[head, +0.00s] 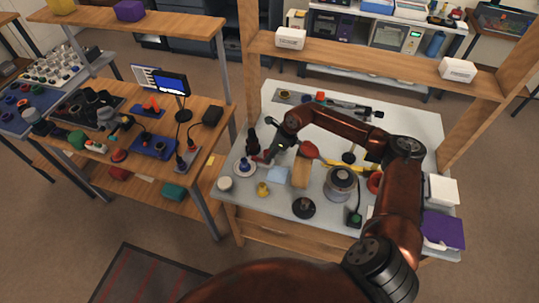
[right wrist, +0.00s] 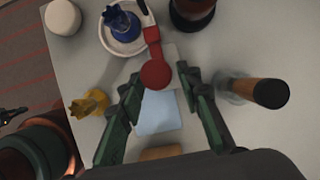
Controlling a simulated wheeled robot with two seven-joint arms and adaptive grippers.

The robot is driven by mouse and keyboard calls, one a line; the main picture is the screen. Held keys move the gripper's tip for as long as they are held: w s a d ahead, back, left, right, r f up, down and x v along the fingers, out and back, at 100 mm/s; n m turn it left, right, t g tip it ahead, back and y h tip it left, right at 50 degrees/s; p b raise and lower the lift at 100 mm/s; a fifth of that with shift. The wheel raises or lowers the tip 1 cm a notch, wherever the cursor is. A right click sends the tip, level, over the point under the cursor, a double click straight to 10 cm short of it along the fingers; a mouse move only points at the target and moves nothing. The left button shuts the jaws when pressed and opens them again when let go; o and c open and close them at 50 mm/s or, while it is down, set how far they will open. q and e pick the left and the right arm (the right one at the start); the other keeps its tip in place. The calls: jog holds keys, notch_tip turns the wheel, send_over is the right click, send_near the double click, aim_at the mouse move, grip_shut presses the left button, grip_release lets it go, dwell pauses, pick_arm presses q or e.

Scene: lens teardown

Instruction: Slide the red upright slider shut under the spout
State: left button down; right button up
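A red piece, a narrow bar (right wrist: 152,38) ending in a round red knob (right wrist: 155,75), shows in the right wrist view; I take it for the red slider. A bit of red also shows beside my right gripper in the head view (head: 259,157). My right gripper (right wrist: 160,88) is open, with one dark green finger on each side of the knob in the picture. No spout can be made out clearly.
A white saucer with a blue piece (right wrist: 122,22) stands close by the bar. A metal pot (head: 341,183) stands farther right.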

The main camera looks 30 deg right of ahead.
jog(key=shift+a+f, duration=0.1)
jog(key=shift+f, duration=0.15)
jog(key=shift+c, duration=0.7)
grip_shut()
